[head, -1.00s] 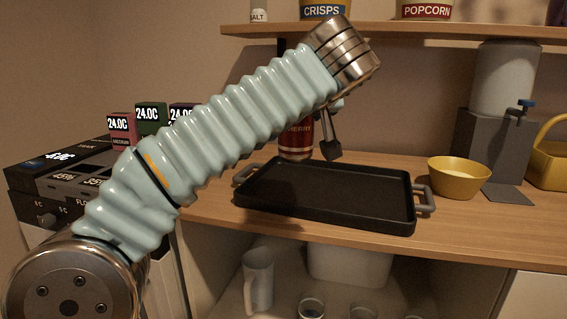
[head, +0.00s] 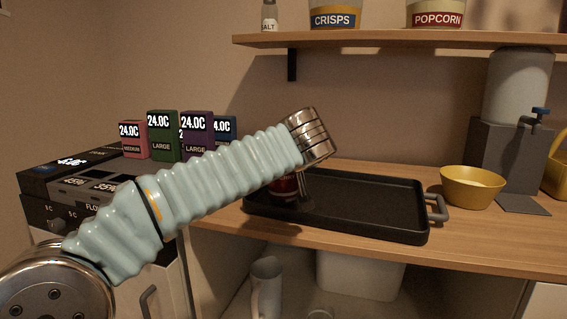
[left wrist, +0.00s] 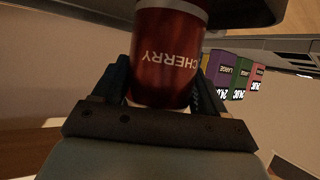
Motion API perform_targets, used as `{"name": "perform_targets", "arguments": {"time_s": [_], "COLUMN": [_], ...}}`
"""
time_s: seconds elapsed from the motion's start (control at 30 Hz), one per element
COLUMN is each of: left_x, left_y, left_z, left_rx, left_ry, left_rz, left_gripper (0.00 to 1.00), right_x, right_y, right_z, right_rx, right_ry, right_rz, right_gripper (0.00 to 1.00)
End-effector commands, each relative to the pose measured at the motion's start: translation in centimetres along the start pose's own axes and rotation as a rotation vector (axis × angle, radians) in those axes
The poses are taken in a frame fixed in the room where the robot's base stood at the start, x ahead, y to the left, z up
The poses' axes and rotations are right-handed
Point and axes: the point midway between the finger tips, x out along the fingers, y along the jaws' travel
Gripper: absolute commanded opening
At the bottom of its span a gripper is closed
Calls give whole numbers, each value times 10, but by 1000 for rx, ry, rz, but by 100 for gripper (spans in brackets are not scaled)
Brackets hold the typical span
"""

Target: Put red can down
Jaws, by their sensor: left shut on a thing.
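The red can (head: 284,187) is at the left end of the black tray (head: 375,232), mostly hidden behind my left arm in the head view. I cannot tell whether its base touches the tray. In the left wrist view the red can (left wrist: 168,55) reads CHERRY and sits between the two fingers. My left gripper (left wrist: 165,90) is shut on it. In the head view my left gripper (head: 303,196) is partly hidden by the wrist. My right gripper is not in view.
A yellow bowl (head: 472,187) and a grey dispenser (head: 500,150) stand right of the tray. Coloured boxes (head: 180,135) stand at the back left. A shelf (head: 400,38) with containers hangs above. The right part of the tray is empty.

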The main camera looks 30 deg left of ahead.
Motion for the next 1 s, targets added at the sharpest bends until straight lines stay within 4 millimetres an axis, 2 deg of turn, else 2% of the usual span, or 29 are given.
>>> {"name": "perform_targets", "arguments": {"time_s": [0.17,0.2,0.33,0.73,0.87,1.0], "left_x": [2,1,1,-5,-31,-65], "left_y": [0,0,0,0,0,0], "left_z": [4,2,2,0,0,0], "left_rx": [-1,0,0,0,-1,-1], "left_ry": [1,0,0,1,2,1], "left_rz": [0,0,0,2,3,4], "left_gripper": [27,78,98,98,98,98], "right_x": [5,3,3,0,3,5], "right_y": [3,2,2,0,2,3], "right_z": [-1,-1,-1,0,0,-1], "right_rx": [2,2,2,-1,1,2], "right_ry": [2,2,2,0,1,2], "right_rz": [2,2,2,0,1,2], "right_gripper": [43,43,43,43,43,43]}}
